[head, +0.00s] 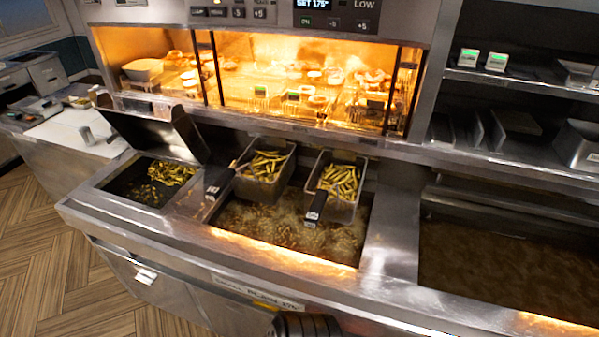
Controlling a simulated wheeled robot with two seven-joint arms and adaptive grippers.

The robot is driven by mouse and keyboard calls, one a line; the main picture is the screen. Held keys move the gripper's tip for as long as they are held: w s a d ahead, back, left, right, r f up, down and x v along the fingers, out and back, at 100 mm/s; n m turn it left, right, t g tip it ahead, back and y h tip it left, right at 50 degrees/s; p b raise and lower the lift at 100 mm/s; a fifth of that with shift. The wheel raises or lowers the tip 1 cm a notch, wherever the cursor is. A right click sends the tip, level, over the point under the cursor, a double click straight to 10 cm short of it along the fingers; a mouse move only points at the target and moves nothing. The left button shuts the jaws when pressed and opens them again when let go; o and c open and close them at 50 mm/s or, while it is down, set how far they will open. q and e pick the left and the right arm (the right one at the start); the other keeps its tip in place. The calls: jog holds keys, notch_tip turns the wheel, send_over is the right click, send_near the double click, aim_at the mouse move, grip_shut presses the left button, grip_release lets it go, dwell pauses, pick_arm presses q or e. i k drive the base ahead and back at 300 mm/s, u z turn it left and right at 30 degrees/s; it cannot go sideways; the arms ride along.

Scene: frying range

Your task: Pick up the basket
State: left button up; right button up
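Two metal fry baskets hold fries at the back of the fryer vat (365,235), above bubbling oil. The left basket (262,191) has a dark handle (220,183) pointing toward the front left. The right basket (342,212) has a dark handle (315,204) pointing toward the front. Both look upright and stand apart from each other. No fingers of my left or right gripper show. A dark ribbed part, probably mine, shows at the bottom edge, well in front of the baskets.
A bin with an open lid (150,124) holds more fries left of the vat. A lit warming cabinet (270,60) stands behind. Another vat (500,260) with brown oil is at right, below shelves (520,82). The steel front ledge (190,238) is clear.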

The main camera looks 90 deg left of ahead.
aim_at(262, 173)
jog(key=z, duration=0.05)
jog(key=i, duration=0.8)
jog(key=u, duration=2.4)
